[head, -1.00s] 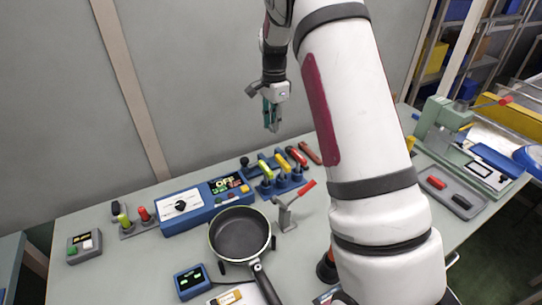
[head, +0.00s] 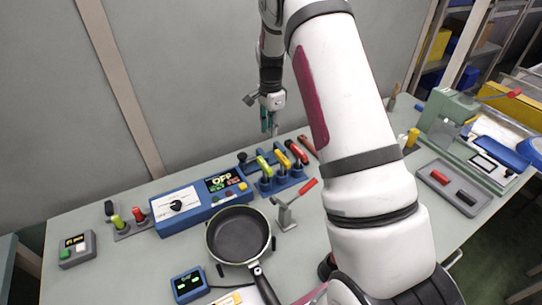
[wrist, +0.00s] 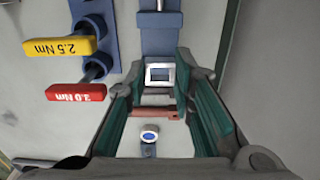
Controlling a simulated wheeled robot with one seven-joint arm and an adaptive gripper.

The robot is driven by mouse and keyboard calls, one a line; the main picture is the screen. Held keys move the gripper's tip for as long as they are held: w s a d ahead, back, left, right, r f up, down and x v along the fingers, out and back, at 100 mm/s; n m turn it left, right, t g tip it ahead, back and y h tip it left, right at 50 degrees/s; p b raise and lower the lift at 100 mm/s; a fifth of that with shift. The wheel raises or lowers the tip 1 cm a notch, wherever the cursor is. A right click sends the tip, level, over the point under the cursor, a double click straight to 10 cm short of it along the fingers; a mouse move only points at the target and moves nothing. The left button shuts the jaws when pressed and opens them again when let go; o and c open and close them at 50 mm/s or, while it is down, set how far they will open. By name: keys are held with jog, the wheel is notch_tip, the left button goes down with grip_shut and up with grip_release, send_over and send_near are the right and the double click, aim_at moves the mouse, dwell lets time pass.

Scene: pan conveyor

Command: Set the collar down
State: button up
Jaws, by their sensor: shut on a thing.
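My gripper (head: 268,130) is raised above the back of the bench, near the torque-tool rack, with its fingers pointing down. In the wrist view its teal-padded fingers (wrist: 160,85) have a small square silver frame between their tips, which looks like the collar (wrist: 149,74). The gripper is shut on it. Its middle is open and blue shows through. In the head view the collar is too small to make out. A blue bar-shaped fixture (wrist: 160,40) lies beyond the fingertips in the wrist view. I cannot tell whether the collar touches it.
A blue rack (head: 284,183) with green, yellow and red handles stands near the gripper. A blue control box (head: 200,206) reading OFF is left of it. A red-handled lever (head: 287,216) and a pan (head: 238,236) stand in front. A green press (head: 447,120) is at right.

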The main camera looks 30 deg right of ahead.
aim_at(271, 157)
notch_tip(271, 157, down, 10)
jog(key=shift+r+p, duration=0.1)
jog(key=shift+p, duration=0.6)
jog(key=o, duration=0.8)
